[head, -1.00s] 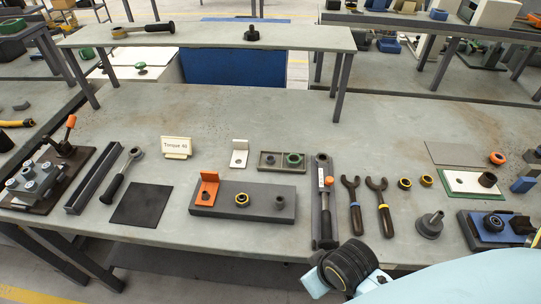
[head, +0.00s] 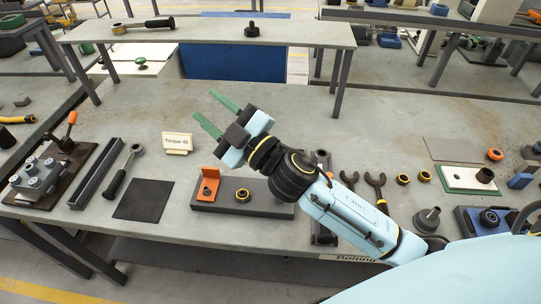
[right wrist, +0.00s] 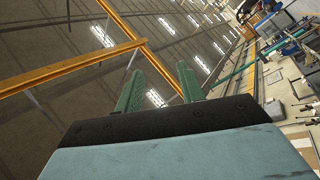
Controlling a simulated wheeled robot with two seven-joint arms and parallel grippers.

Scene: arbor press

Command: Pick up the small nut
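Several nuts are in the head view, and I cannot tell which is the small one. One yellow-ringed nut (head: 242,195) sits on the dark fixture block (head: 215,203). A pair lies on the bench at the right: the left ring nut (head: 402,179) and the right ring nut (head: 425,176). My right gripper (head: 203,103) is raised above the middle of the bench, its green fingers apart and empty, pointing to the upper left. It also shows open in the right wrist view (right wrist: 160,68), facing the ceiling. My left gripper is not in view.
An orange bracket (head: 207,184) stands on the block. A torque sign (head: 177,143), a black mat (head: 144,199) and a wrench (head: 123,172) lie to the left. A raised shelf (head: 200,33) spans the back.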

